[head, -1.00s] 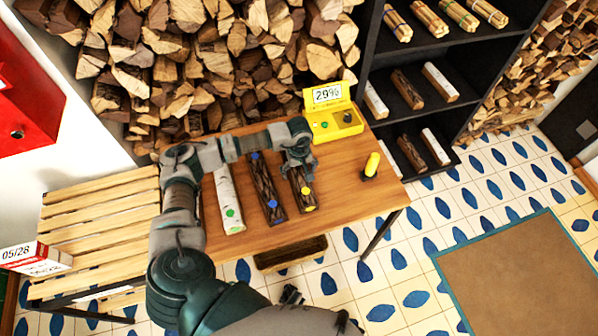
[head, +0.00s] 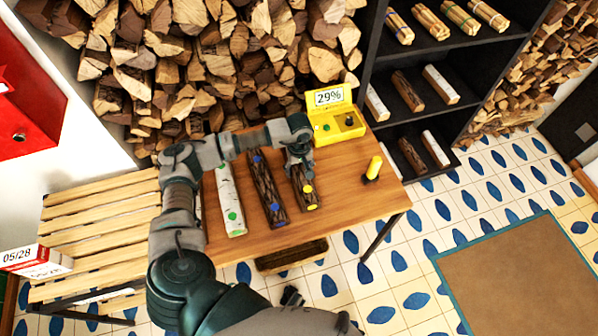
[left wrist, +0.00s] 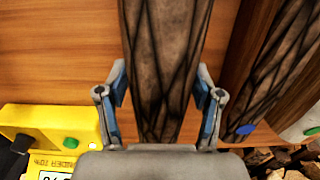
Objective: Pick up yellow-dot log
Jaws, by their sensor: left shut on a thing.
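In the left wrist view the fingers (left wrist: 161,82) stand on both sides of the log (left wrist: 165,40). The gripper hides the log's back end in the head view. I cannot tell for certain whether the log is clear of the tabletop. My right gripper is not in view.
A dark log with blue dots (head: 266,190) and a birch log with a green dot (head: 228,195) lie to the left. A yellow box (head: 337,126) reading 29% stands behind, and a yellow-topped object (head: 373,168) stands at right. A black shelf (head: 450,60) stands beyond.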

